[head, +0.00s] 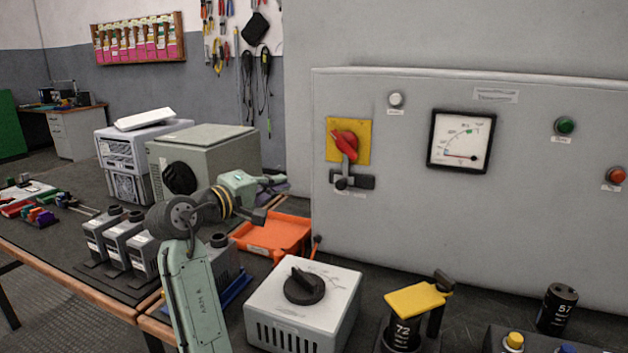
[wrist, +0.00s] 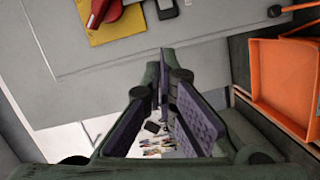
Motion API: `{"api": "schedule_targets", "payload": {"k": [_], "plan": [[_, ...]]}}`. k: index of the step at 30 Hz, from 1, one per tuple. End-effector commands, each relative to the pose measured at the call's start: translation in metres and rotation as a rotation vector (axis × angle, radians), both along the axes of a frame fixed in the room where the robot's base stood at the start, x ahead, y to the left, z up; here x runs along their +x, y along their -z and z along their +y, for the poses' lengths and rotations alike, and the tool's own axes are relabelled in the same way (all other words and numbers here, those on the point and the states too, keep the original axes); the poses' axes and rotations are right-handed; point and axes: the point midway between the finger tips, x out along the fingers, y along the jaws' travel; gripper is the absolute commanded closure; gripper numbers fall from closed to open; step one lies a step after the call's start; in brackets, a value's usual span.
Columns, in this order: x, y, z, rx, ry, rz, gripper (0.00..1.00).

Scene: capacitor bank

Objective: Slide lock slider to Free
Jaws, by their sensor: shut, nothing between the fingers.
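The lock slider (head: 352,181) is a small dark block and bar on the grey cabinet front, just below a red rotary handle (head: 345,143) on a yellow plate (head: 362,140). In the wrist view the dark slider (wrist: 166,9) shows at the top edge, partly cut off, beside the red handle (wrist: 104,10). Its position marking is too small to read. My gripper (head: 272,184) is left of the slider in the head view, apart from it. In the wrist view its fingers (wrist: 165,62) are together and empty.
A white box with a black knob (head: 304,287) stands in front. A gauge (head: 460,141) and round buttons are on the panel. The space before the slider looks clear.

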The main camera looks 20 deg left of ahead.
Motion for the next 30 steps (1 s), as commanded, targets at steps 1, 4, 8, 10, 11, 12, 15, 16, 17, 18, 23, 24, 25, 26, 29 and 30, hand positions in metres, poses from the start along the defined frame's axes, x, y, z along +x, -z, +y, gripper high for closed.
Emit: {"api": "schedule_targets", "payload": {"k": [1, 4, 8, 10, 11, 12, 15, 16, 17, 18, 23, 24, 25, 26, 29, 30], "plan": [[0.0, 0.001, -0.001, -0.002, 0.004, 0.004, 1.0], [0.0, 0.0, -0.001, -0.002, 0.004, 0.004, 1.0], [0.0, 0.0, -0.001, -0.002, 0.003, 0.002, 1.0], [0.001, 0.0, -0.001, -0.001, 0.003, 0.002, 1.0], [0.003, 0.0, -0.002, -0.001, 0.003, 0.002, 1.0], [0.006, 0.0, -0.003, -0.001, 0.004, 0.002, 1.0], [0.017, 0.0, -0.006, -0.003, 0.005, 0.003, 1.0], [0.022, 0.0, -0.007, -0.003, 0.004, 0.003, 1.0], [0.027, 0.001, -0.009, -0.002, 0.004, 0.003, 1.0], [0.035, 0.001, -0.011, -0.002, 0.004, 0.004, 1.0], [0.069, 0.003, -0.02, -0.002, 0.004, 0.004, 1.0], [0.077, 0.003, -0.023, -0.001, 0.003, 0.003, 1.0], [0.083, 0.004, -0.024, -0.002, 0.004, 0.004, 1.0], [0.089, 0.004, -0.026, -0.001, 0.003, 0.003, 1.0], [0.097, 0.008, -0.037, 0.002, 0.002, 0.002, 1.0], [0.096, 0.01, -0.043, 0.001, 0.002, 0.001, 1.0]]}}
